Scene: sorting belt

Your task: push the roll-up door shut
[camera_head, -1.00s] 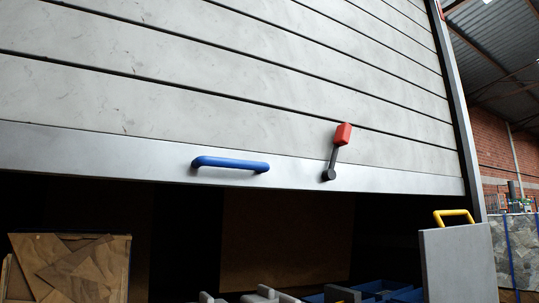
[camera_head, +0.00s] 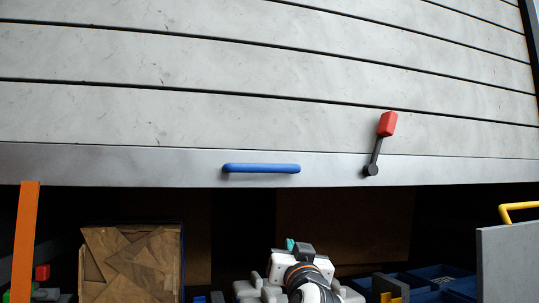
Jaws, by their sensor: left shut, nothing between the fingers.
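The roll-up door (camera_head: 250,115) of grey slats fills the upper part of the view. It is partly open, with a dark gap under its pale bottom bar (camera_head: 120,165). A blue handle (camera_head: 261,168) is fixed on that bar. A dark latch lever with a red knob (camera_head: 388,123) stands tilted to the right of the handle. My left gripper (camera_head: 292,245) shows at the bottom middle, below the handle and apart from the door. It is shut with nothing in it, and its fingers are small and partly hidden. My right gripper is not in view.
Inside the opening, a brown patterned box (camera_head: 132,264) stands at left and blue bins (camera_head: 440,278) at lower right. An orange post (camera_head: 25,245) rises at far left. A grey panel (camera_head: 508,262) with a yellow handle (camera_head: 518,207) stands at right.

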